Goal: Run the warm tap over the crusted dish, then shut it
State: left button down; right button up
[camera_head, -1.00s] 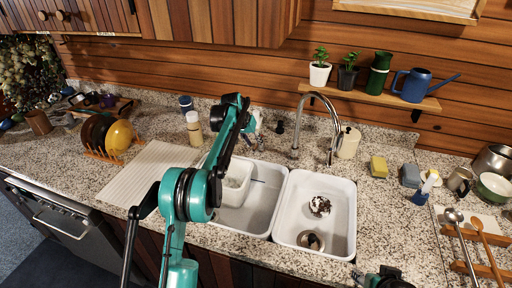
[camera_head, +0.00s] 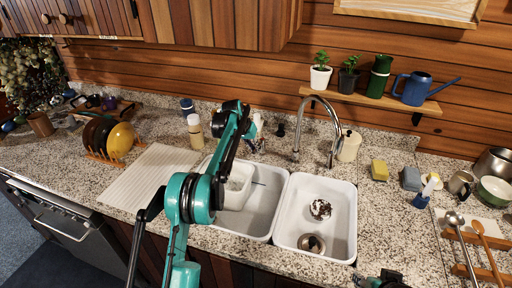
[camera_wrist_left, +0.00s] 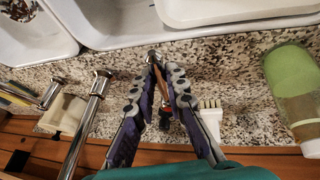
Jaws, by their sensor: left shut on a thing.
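The chrome tap (camera_head: 325,100) arches up behind the double white sink (camera_head: 352,225), and no water shows from its spout. A small white dish with a dark brown crust (camera_head: 320,208) lies in the right basin. My left gripper (camera_head: 256,143) is behind the left basin, left of the tap's column.
A white tub (camera_head: 238,188) sits in the left basin. A pale bottle (camera_head: 195,130) and the ribbed drainboard (camera_head: 150,175) are to the left. A shelf (camera_head: 375,98) hangs above.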

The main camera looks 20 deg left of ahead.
pick_arm(q)
jog(key=a+m+p, duration=0.1)
jog(key=p, duration=0.1)
jog(key=a+m+g+h+p, duration=0.1)
jog(key=m+p, duration=0.1)
jog(key=shift+w+a, duration=0.25)
jog(key=shift+w, duration=0.15)
jog(key=c, duration=1.5)
grip_release()
jog(key=shift+c, duration=0.2)
jog(key=v, duration=1.2)
